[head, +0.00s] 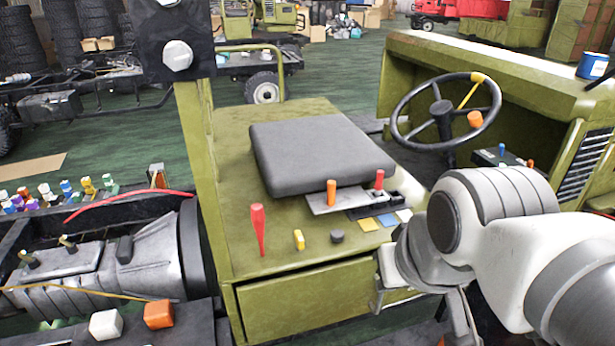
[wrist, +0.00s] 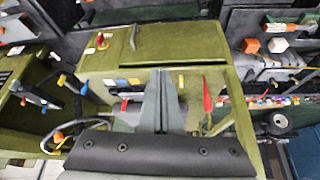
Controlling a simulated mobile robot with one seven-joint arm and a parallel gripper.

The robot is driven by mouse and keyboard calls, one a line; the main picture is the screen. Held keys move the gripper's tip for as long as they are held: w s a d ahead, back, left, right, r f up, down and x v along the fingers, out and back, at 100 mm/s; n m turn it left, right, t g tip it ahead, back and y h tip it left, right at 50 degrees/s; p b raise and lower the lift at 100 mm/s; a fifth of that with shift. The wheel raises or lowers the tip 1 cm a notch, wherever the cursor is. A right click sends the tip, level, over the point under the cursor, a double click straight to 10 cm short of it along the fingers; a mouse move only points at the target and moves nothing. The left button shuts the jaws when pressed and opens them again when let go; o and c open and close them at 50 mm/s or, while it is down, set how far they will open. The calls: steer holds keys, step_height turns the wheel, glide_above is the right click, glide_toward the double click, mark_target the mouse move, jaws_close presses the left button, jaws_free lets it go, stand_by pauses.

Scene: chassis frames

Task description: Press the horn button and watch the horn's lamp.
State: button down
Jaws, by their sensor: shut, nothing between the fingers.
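A round black knob (head: 337,236) sits on the green seat box, between a yellow lever (head: 298,240) and coloured squares (head: 368,224). The steering wheel (head: 447,112) has a dark hub (head: 441,108). I cannot tell which of these, if either, is the horn button. I cannot make out the horn's lamp or any light. My gripper (wrist: 160,80) is shut and empty in the wrist view, seen against the seat box. The black knob does not show there. In the head view my arm covers the right front of the box; the fingertips cannot be made out.
A grey seat cushion (head: 318,160) lies on the box. A red lever (head: 258,230) stands at the left, and an orange lever (head: 331,193) and a red lever (head: 379,180) stand before the cushion. A green post (head: 200,180) rises at the left.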

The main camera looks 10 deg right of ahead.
steer(key=n+t+y+p, duration=0.3)
steer(key=n+p, duration=0.5)
steer(key=n, duration=2.2)
glide_above(339, 236)
step_height(339, 236, down, 7)
steer(key=shift+a+f, duration=0.1)
steer(key=shift+f, duration=0.1)
steer(key=shift+f+b, duration=0.15)
steer(key=shift+b, duration=0.25)
step_height(339, 236, down, 8)
steer(key=b, duration=0.7)
steer(key=shift+f, duration=0.25)
steer(key=shift+b, duration=0.3)
